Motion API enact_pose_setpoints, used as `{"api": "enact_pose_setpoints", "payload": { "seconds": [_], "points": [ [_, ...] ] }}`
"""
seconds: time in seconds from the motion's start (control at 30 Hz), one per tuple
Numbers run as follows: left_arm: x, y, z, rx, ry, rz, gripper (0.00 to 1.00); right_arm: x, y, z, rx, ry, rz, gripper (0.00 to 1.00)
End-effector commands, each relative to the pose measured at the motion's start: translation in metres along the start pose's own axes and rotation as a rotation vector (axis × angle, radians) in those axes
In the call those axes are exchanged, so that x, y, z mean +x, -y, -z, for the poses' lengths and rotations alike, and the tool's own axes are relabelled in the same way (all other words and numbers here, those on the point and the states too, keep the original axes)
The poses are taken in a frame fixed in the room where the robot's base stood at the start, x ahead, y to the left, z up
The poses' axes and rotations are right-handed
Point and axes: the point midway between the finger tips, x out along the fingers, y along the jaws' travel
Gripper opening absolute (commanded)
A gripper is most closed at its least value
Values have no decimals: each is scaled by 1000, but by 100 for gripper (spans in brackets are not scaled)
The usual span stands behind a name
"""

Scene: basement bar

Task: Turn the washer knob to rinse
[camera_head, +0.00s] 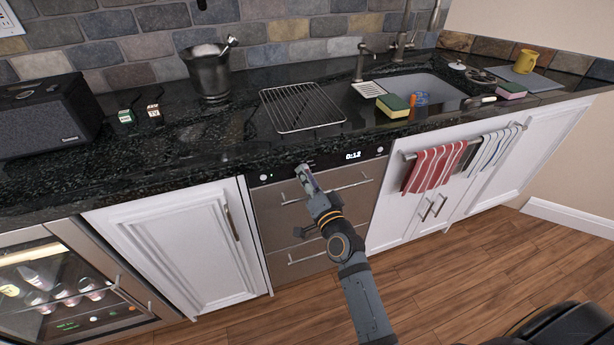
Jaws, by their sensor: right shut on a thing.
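The washer (275,206) is a steel-fronted unit under the dark counter, with a black control strip along its top and a lit display (353,155) reading 0:12. My right gripper (303,170) reaches up to the middle of this strip, left of the display. It is shut on the washer knob, which the fingers hide; I cannot read its setting. A small round light spot shows on the strip left of the gripper. My left gripper is not in view.
The black granite counter edge (210,162) overhangs just above the strip. Bar handles (352,185) cross the washer front beside my right arm. A wire rack (301,107) lies on the counter above. Striped towels (435,167) hang at the right; open wooden floor (440,280) lies below.

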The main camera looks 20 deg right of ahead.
Motion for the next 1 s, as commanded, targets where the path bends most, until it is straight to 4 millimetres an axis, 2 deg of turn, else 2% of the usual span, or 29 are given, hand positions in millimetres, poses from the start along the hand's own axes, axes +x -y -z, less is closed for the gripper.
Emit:
{"api": "enact_pose_setpoints", "payload": {
  "seconds": [0.63, 0.67, 0.7, 0.8, 1.0],
  "points": [
    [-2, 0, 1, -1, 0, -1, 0, 0, 1, 1, 53, -6, 2, 0],
    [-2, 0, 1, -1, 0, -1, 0, 0, 1, 1, 53, -6, 2, 31],
    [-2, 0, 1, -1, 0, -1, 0, 0, 1, 1, 53, -6, 2, 36],
    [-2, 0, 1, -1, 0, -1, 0, 0, 1, 1, 53, -6, 2, 50],
    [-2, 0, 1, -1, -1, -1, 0, 0, 0, 0, 53, -4, 1, 51]
  ]
}}
